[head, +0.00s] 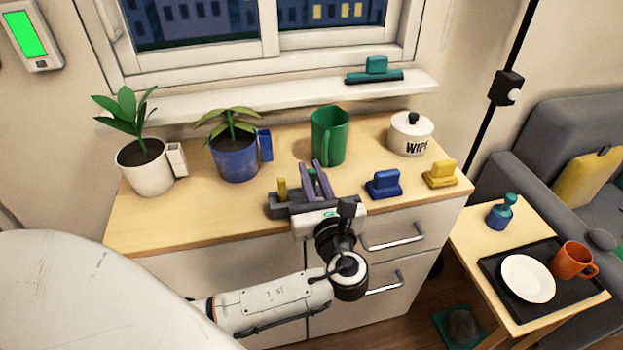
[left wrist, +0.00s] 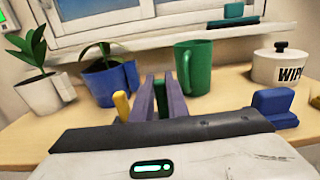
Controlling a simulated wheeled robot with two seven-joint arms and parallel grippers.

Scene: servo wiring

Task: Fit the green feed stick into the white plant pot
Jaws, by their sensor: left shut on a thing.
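The white plant pot (head: 146,174) stands at the left of the wooden top, holding a leafy plant, with a small white holder (head: 177,159) on its right side; the pot also shows in the left wrist view (left wrist: 40,96). My left gripper (head: 312,172) is near the front edge, well right of the pot. Its purple fingers are shut on the green feed stick (left wrist: 159,98), seen as a narrow green strip between them in the left wrist view. The stick's lower part is hidden. A yellow stick (head: 282,188) stands just left of the fingers; its base is hidden.
A blue pot (head: 234,162) with a blue side holder (head: 265,145) stands between gripper and white pot. A green mug (head: 329,136) is behind the fingers. Blue (head: 384,185) and yellow (head: 440,175) blocks and a white canister (head: 410,135) are to the right. The front left top is clear.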

